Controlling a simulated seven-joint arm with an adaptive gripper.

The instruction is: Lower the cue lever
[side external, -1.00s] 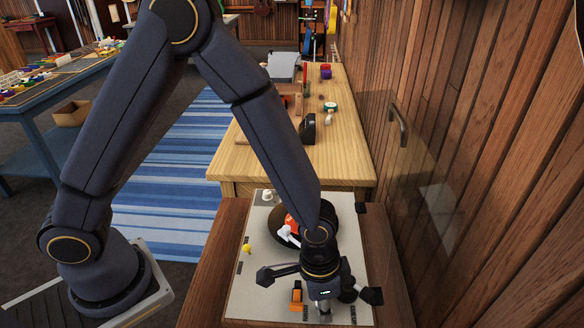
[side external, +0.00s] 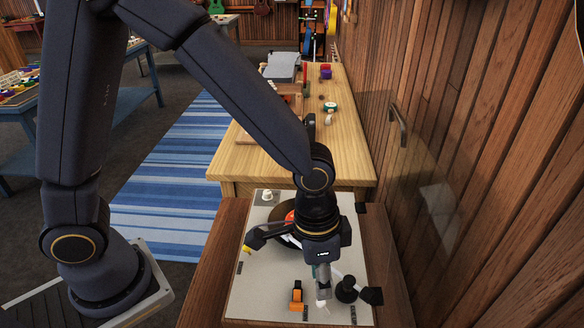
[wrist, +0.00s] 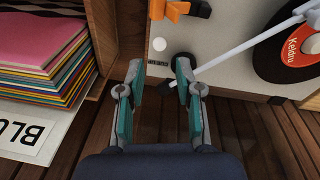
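An orange lever on a small black mount (side external: 297,294) stands near the front of the pale turntable deck (side external: 262,285); I take it to be the cue lever. It shows at the top edge of the wrist view (wrist: 172,10), partly cut off. My gripper (wrist: 159,68) is open and empty, its teal-padded fingers apart. In the wrist view the lever lies beyond the fingertips. In the side view my gripper (side external: 322,298) is to the right of the lever, over the deck. Any contact cannot be told.
A white tonearm (wrist: 240,45) runs close beside the right finger. A black record with an orange label (wrist: 300,45) is partly hidden by my arm in the side view. Colourful sleeves (wrist: 45,45) stand at left in the wrist view. A wooden wall (side external: 470,200) rises at right.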

